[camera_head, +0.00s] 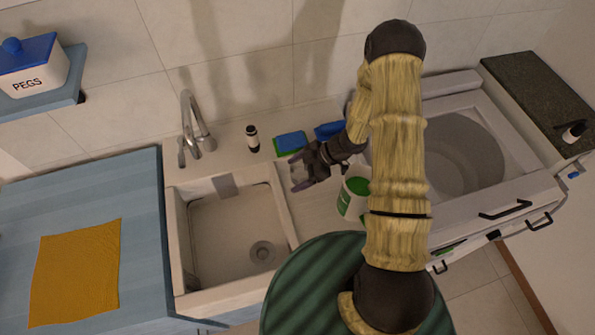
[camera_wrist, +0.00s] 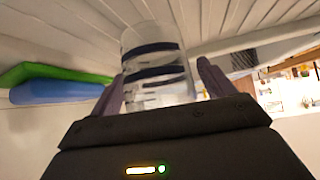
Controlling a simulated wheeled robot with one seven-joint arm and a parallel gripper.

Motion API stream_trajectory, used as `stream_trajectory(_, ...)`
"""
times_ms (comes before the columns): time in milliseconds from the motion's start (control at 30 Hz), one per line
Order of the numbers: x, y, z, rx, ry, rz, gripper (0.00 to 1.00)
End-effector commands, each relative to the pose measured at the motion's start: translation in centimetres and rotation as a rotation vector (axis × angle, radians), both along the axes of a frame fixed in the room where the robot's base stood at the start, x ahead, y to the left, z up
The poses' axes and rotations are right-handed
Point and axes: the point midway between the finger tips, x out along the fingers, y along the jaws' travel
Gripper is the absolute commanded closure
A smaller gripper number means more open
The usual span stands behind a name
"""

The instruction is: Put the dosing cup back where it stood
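The dosing cup (camera_wrist: 152,52) is a clear cup with dark blue bands, seen in the wrist view between the two fingers of my gripper (camera_wrist: 162,84). In the head view my gripper (camera_head: 303,170) is over the ribbed drainboard, just right of the sink. The cup is only faintly visible there. I cannot tell whether its base touches the drainboard. My gripper hides its lower part in the wrist view.
The sink (camera_head: 228,228) is left of my gripper. Green and blue sponges (camera_head: 290,142) lie behind it. A dark bottle with a white label (camera_head: 252,139) stands behind the sink. A white and green container (camera_head: 352,195) stands close to my arm. A washing machine (camera_head: 515,185) is at right.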

Motion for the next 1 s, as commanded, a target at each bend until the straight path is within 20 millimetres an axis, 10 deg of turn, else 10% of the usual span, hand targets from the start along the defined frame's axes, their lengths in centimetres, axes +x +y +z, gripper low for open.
stream_trajectory(467,0.1,-0.7,0.8,-0.001,-0.002,-0.001,0.18)
stream_trajectory(1000,0.4,-7.7,7.4,-0.002,-0.004,-0.001,0.18)
